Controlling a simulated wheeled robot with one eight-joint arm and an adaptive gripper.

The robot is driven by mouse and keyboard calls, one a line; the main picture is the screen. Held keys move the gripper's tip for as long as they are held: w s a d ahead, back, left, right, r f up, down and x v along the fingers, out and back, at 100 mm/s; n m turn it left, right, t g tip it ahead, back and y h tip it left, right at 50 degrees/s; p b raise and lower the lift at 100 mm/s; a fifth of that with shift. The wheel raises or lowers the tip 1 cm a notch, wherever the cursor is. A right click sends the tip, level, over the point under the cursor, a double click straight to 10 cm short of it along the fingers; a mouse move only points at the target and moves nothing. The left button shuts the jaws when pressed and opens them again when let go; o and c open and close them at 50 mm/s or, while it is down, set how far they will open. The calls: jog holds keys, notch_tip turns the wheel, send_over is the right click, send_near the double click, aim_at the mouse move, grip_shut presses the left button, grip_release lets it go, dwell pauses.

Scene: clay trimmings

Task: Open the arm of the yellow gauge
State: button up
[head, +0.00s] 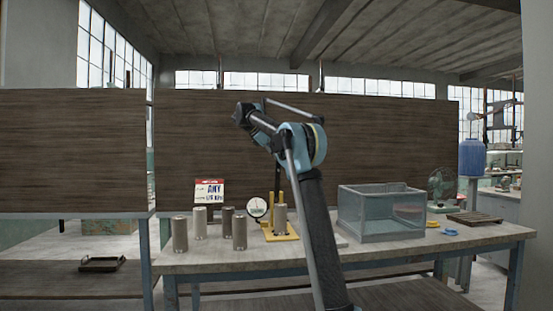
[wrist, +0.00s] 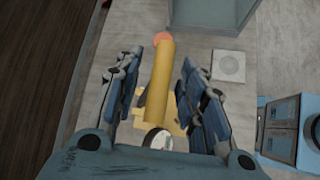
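The yellow gauge (head: 284,237) stands on the table, with a round white dial (head: 257,207) at its left and a grey cylinder (head: 281,216) at its post. In the wrist view, its long yellow arm (wrist: 158,85) with a pinkish tip (wrist: 162,37) runs between the fingers. The dial (wrist: 157,138) shows below it, partly cut off by my gripper body. My gripper (wrist: 158,65) is open, one finger on each side of the yellow arm, with visible gaps. In the head view my own arm hides the gripper's fingertips and part of the gauge.
Several grey cylinders (head: 180,234) stand left of the gauge, before a red-and-white sign (head: 209,191). A clear tank (head: 365,222) stands to the right, also showing in the wrist view (wrist: 212,18). Beyond it are small blue and yellow items and a slatted rack (head: 472,218).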

jog(key=v, duration=1.1)
jog(key=shift+a+r, duration=0.2)
jog(key=shift+a, duration=0.2)
jog(key=shift+s+d, duration=0.1)
jog(key=shift+s, duration=0.05)
jog(key=s+d+f+m+g+y, duration=0.1)
jog(key=s+d+f+m+y, duration=0.15)
jog(key=s+d+f, duration=0.5)
jog(key=s+d+f+m+y, duration=0.1)
jog(key=s+d+f+m, duration=0.3)
jog(key=s, duration=0.6)
jog(key=s+d+f+m+g+y, duration=0.1)
jog(key=s+d+f+m, duration=0.25)
jog(key=s+f, duration=0.45)
jog(key=s+f+m+y, duration=0.2)
jog(key=s+f+m, duration=0.1)
jog(key=s+f, duration=1.1)
jog(key=s+d+f+m+t+y, duration=0.1)
jog(key=s+f+m, duration=0.3)
jog(key=s+f, duration=1.1)
notch_tip(320, 180, down, 6)
jog(key=shift+r+y, duration=0.1)
jog(key=shift+y, duration=0.55)
